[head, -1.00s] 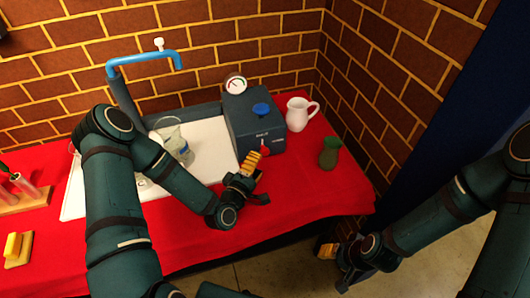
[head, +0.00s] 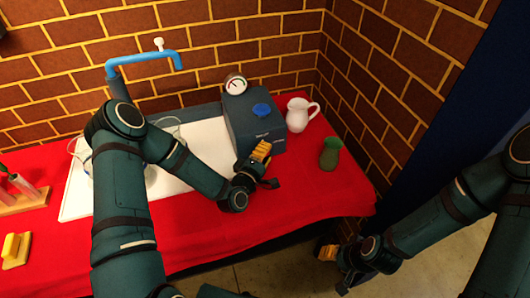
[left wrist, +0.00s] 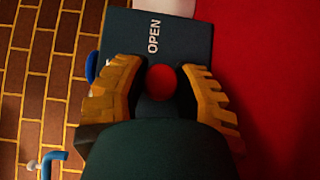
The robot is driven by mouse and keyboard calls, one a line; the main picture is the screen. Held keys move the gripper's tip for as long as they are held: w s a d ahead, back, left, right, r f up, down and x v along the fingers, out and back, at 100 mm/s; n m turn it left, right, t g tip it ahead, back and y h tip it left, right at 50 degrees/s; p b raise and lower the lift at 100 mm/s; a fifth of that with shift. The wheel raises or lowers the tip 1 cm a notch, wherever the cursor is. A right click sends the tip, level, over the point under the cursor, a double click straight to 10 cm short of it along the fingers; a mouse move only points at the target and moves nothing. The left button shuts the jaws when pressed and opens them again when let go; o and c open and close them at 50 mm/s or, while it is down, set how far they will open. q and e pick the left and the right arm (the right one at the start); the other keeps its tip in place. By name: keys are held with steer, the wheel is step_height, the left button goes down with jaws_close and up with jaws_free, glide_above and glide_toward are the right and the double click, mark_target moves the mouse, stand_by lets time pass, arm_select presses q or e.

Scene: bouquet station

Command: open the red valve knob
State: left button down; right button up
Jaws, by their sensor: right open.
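The red knob (left wrist: 161,82) shows in the left wrist view on the front of a dark box (left wrist: 163,30) marked OPEN. My left gripper (left wrist: 161,75) has one orange-padded finger on each side of the knob, with a narrow dark gap showing, so it looks open around it. In the head view the left gripper (head: 262,150) is at the front of the dark box (head: 252,122) and hides the red knob. A blue knob (head: 262,109) is on top of the box. My right gripper (head: 328,252) is open, low beyond the table's front edge, away from the box.
A round gauge (head: 235,84) rises behind the box. A white pitcher (head: 298,114) and a green vase (head: 330,154) stand to its right. A blue tap (head: 145,60) and white tray (head: 205,145) are to the left. The red table (head: 290,195) is clear in front.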

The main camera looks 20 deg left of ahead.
arm_select(q)
steer(key=m+g+p, duration=0.1)
steer(key=m+g+y+p, duration=0.1)
steer(key=p, duration=0.1)
steer(key=shift+r, duration=0.25)
steer(key=m+g+y+p, duration=0.2)
steer(key=m+g+p, duration=0.1)
steer(key=shift+d+g+p, duration=0.1)
steer(key=shift+g+p, duration=0.3)
steer(key=m+g+y+p, duration=0.2)
steer(key=y+p, duration=0.1)
steer(key=p, duration=0.1)
steer(key=shift+m+g, duration=0.3)
steer(key=shift+g, duration=0.1)
steer(key=m+g+y+p, duration=0.1)
steer(key=y+p, duration=0.1)
steer(key=shift+f+p, duration=0.2)
steer(key=shift+p, duration=0.2)
steer(key=shift+f+g, duration=0.1)
steer(key=shift+g, duration=0.2)
steer(key=shift+s+y+p, duration=0.1)
steer(key=shift+y+p, duration=0.2)
steer(key=c, duration=0.7)
jaws_free()
steer(key=shift+o, duration=0.2)
